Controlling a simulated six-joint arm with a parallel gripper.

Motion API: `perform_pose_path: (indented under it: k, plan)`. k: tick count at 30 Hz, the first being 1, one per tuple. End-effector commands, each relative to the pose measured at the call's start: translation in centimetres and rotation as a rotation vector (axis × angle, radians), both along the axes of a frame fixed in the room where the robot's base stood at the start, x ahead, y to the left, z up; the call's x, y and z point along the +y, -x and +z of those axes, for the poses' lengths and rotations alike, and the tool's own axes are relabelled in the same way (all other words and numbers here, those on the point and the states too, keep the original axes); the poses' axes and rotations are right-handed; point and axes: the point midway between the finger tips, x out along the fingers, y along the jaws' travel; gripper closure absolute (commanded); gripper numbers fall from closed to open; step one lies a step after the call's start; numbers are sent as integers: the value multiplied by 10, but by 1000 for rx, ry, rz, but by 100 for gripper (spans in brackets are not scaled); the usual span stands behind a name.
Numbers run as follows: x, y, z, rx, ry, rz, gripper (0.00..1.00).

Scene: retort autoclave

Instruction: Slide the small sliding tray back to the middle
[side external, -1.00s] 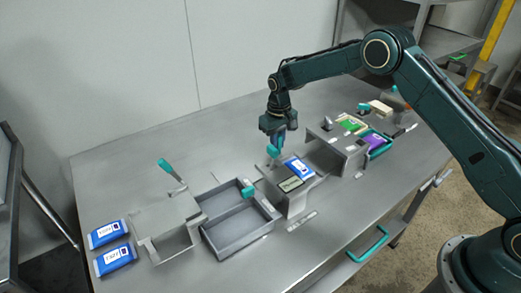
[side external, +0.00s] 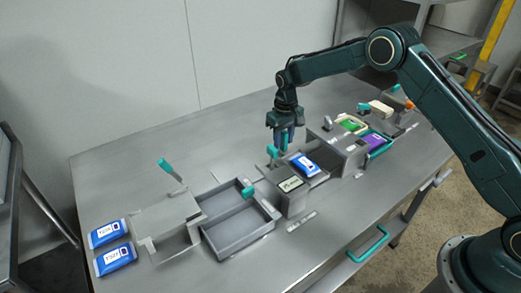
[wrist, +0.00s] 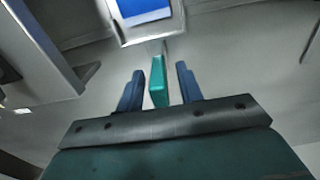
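The small sliding tray (side external: 322,177) carries a blue labelled pouch (side external: 305,164). It sits in the gap between two grey housings near the table's middle. In the wrist view, the tray's rim (wrist: 122,34) and part of the pouch (wrist: 146,10) show at the top. My gripper (side external: 286,147) is behind the tray, pointing down. In the wrist view, my gripper (wrist: 159,78) is open, with one blue finger on each side of a teal handle (wrist: 158,82) and visible gaps on both sides. The tray's underside is hidden.
A grey open bin (side external: 238,228) and two blue pouches (side external: 115,258) lie to the left. A teal tray with a purple pack (side external: 377,141) is at the right. The table's back left is clear.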

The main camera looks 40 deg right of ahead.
Motion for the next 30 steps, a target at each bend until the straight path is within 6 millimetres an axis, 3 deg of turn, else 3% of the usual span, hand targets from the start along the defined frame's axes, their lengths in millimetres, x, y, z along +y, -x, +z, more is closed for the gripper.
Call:
perform_pose_path:
  k: [8, 24, 30]
  plan:
    - [0, -1, 23, -3, 0, 0, 64]
    - [0, -1, 110, -5, 0, 0, 64]
    - [0, 0, 130, -4, 0, 0, 64]
